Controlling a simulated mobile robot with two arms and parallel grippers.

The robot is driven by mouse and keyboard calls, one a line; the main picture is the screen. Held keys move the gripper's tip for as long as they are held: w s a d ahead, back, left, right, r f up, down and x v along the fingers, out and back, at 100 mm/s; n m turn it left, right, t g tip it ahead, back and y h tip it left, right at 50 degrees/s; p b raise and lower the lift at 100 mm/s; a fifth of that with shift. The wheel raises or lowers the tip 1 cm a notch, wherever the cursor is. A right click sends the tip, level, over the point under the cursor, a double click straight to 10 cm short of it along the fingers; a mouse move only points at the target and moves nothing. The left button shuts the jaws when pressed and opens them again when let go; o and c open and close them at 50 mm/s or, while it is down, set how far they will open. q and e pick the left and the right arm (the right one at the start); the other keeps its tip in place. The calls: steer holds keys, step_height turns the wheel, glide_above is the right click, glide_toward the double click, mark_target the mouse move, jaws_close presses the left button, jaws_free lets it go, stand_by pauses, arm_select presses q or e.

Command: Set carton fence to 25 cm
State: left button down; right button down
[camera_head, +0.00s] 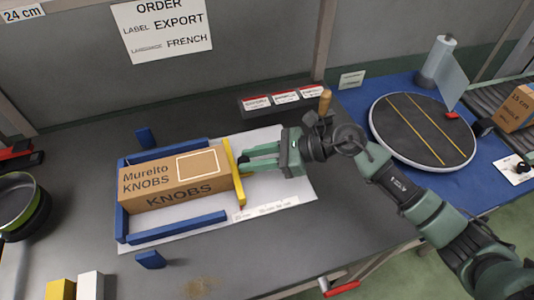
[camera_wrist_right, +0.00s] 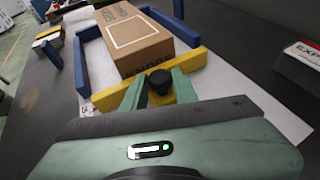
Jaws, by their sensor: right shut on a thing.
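The yellow fence bar (camera_head: 234,170) stands upright on the white scale sheet (camera_head: 281,193) at the right end of a brown carton marked "Murelto KNOBS" (camera_head: 165,195). Blue fence rails (camera_head: 178,228) stand around the carton's other sides. My right gripper (camera_head: 242,160) comes from the right and is shut at the yellow fence. In the right wrist view its two green fingers (camera_wrist_right: 157,92) close on the black knob (camera_wrist_right: 159,81) of the yellow fence (camera_wrist_right: 110,97). The printed scale marks are too small to read surely. My left gripper is not in view.
A round turntable (camera_head: 422,130) with yellow lines stands on the blue surface at right. A row of label holders (camera_head: 283,100) stands behind my right gripper. A pan (camera_head: 20,205) is at the left edge, and yellow and white blocks (camera_head: 60,289) are at the front left.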

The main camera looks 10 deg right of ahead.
steer(key=c, duration=1.4)
jaws_free()
steer(key=b+v, duration=0.1)
steer(key=v, duration=0.6)
steer(key=shift+f+b, duration=0.1)
steer(key=shift+b, duration=0.25)
steer(key=shift+d+r, duration=0.25)
steer(key=shift+d, duration=0.15)
